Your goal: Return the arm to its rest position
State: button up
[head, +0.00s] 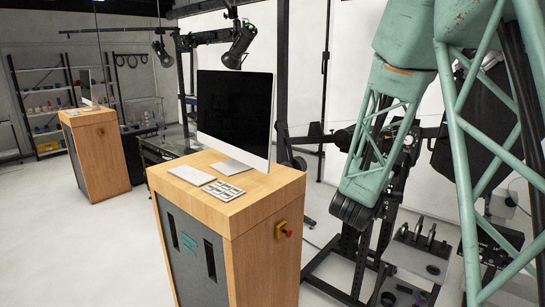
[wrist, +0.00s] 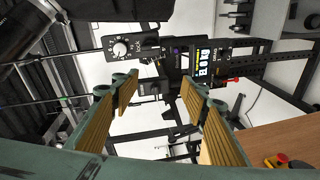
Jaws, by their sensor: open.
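My arm (head: 382,130), with teal lattice links, fills the right side of the head view and hangs down beside a black steel frame. A black joint (head: 354,210) shows at the low end of one link. I cannot make out my gripper in the head view. In the wrist view my gripper (wrist: 159,88) is open, its two tan ribbed finger pads apart with nothing between them. Beyond the fingers are black equipment with a dial (wrist: 121,48) and a small lit display (wrist: 203,60), at a distance I cannot judge.
A second desk (head: 98,155) and shelves stand at the back left. A grey tool plate (head: 418,256) sits low at the right. The left floor is clear.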

jog(key=s+a+m+g+y+b, duration=0.45)
jog(key=s+a+y, duration=0.45)
jog(key=s+a, duration=0.85)
jog(key=s+d+f+m+g+b, duration=0.1)
jog(key=s+f+m+g+b, duration=0.1)
jog(key=s, duration=1.6)
jog(key=s+d+f+m+g+b, duration=0.2)
jog(key=s+f+g, duration=0.1)
jog(key=s, duration=1.6)
jog(key=shift+s+f, duration=0.15)
jog(key=shift+s, duration=0.15)
jog(key=shift+c, duration=0.2)
